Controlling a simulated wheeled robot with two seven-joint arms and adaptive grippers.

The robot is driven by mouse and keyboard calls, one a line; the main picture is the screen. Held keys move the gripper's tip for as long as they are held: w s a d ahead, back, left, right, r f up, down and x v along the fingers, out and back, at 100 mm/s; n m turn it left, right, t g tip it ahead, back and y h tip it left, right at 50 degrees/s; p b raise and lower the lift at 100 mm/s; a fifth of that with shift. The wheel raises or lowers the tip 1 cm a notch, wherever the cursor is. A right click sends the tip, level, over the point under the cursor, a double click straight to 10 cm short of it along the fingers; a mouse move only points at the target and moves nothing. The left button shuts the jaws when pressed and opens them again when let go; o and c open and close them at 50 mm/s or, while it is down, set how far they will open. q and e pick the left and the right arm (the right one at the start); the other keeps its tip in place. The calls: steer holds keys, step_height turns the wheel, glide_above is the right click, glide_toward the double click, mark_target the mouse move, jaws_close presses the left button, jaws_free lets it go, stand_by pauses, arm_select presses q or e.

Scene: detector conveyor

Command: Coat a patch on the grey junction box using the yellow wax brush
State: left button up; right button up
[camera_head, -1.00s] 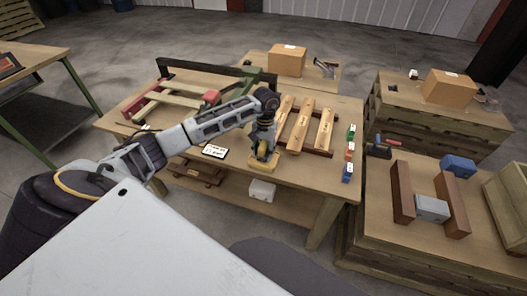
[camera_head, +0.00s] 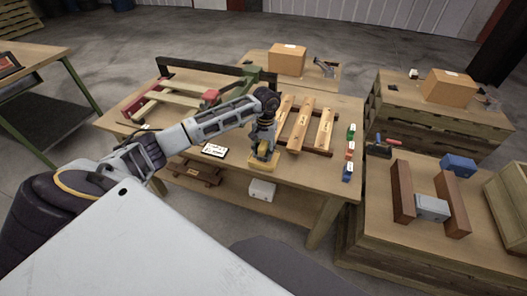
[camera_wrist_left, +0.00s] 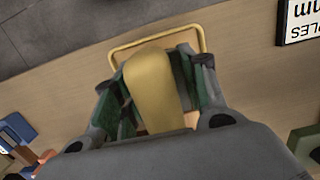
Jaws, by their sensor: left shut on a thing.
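The yellow wax brush (camera_head: 262,160) is at the front edge of the middle workbench. My left gripper (camera_head: 263,146) reaches down over it and is shut on it. In the left wrist view the brush's yellow handle (camera_wrist_left: 152,92) lies between the green-lined fingers of the gripper (camera_wrist_left: 155,100). I cannot tell whether the brush touches the bench top. The grey junction box (camera_head: 432,207) appears to be the light grey box between two brown blocks on the right-hand table, well away from the gripper. My right gripper is not in view.
A slatted wooden piece (camera_head: 304,124) lies just right of the gripper. Small green, red and blue items (camera_head: 349,151) line the bench's right end. A sign (camera_head: 214,150) lies left of the brush. A blue box (camera_head: 458,166) stands behind the grey one. A gap separates bench and right-hand table.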

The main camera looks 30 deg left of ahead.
mark_target(263, 143)
arm_select(q)
steer(key=shift+f+b, duration=0.3)
steer(key=shift+f, duration=0.05)
stand_by(0.6)
steer(key=shift+s+f+b, duration=0.15)
steer(key=shift+f+b, duration=0.05)
steer(key=shift+b, duration=0.15)
stand_by(2.6)
steer(key=shift+r+p, duration=0.35)
steer(key=shift+r, duration=0.5)
steer(key=shift+r+p, duration=1)
steer(key=shift+r, duration=1.8)
